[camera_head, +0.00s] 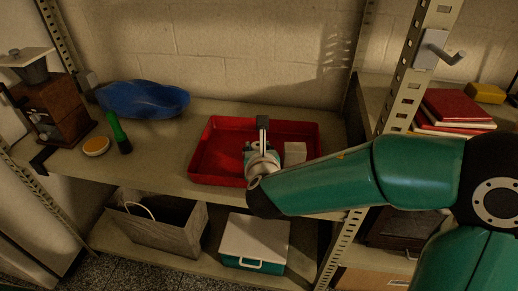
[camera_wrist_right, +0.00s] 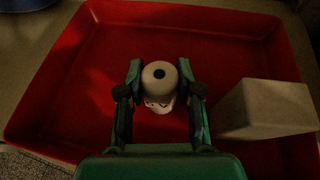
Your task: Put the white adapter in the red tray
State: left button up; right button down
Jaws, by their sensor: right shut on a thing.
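The red tray (camera_head: 215,152) sits on the shelf's upper board. My right gripper (camera_head: 261,157) is low over its middle. In the right wrist view, my right gripper (camera_wrist_right: 160,88) is shut on a white round piece with a dark hole in its top, which looks like the white adapter (camera_wrist_right: 158,92). The adapter is over the floor of the tray (camera_wrist_right: 75,70); whether it touches the floor I cannot tell. In the head view the gripper and wrist hide it. My left gripper is not in view.
A pale block (camera_wrist_right: 268,108) lies in the tray, close to the right finger. Left of the tray are a blue bowl (camera_head: 145,98), a green-handled tool (camera_head: 118,132) and a round yellow-topped tin (camera_head: 96,146). A metal upright (camera_head: 405,85) stands right of the tray.

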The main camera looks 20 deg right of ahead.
jog(key=c, duration=0.8)
grip_release()
jog(key=shift+o, duration=0.2)
jog(key=shift+s+a+r, duration=0.1)
jog(key=shift+s+r, duration=0.05)
jog(key=p+v, duration=0.3)
jog(key=v, duration=0.8)
jog(key=shift+s, duration=0.4)
